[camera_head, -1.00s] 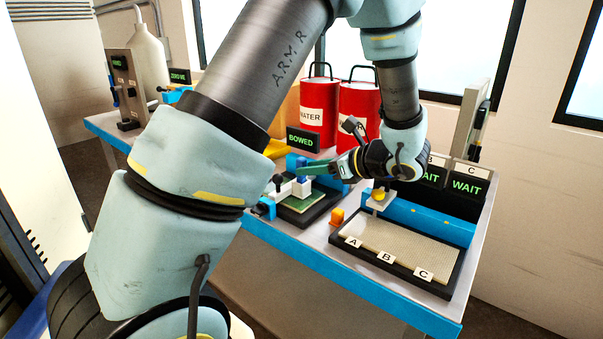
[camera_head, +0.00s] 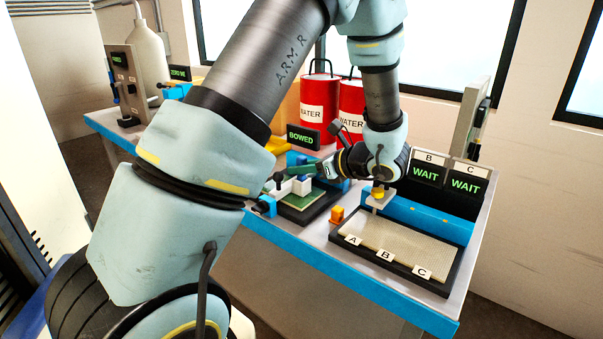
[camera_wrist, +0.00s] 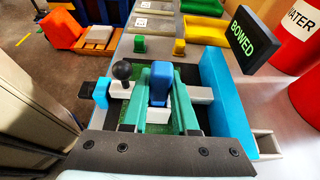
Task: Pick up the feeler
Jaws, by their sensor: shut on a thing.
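The feeler appears to be the upright blue piece (camera_wrist: 161,82) in the middle of the wrist view, with a darker blue lower part. My gripper (camera_wrist: 162,112) has its green fingers on either side of this piece and is shut on it. The piece stands over the green plate of a small fixture, beside a white block; its lower end is hidden. In the head view my gripper (camera_head: 298,171) reaches in from the right, low over the fixture, and the feeler is too small to make out clearly.
A black ball-topped lever (camera_wrist: 122,71) stands just left of the feeler. A blue wall (camera_wrist: 216,95) is close on the right. A BOWED display (camera_head: 303,137) and red WATER cans (camera_head: 319,105) stand behind. A mesh tray (camera_head: 391,247) lies at the right.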

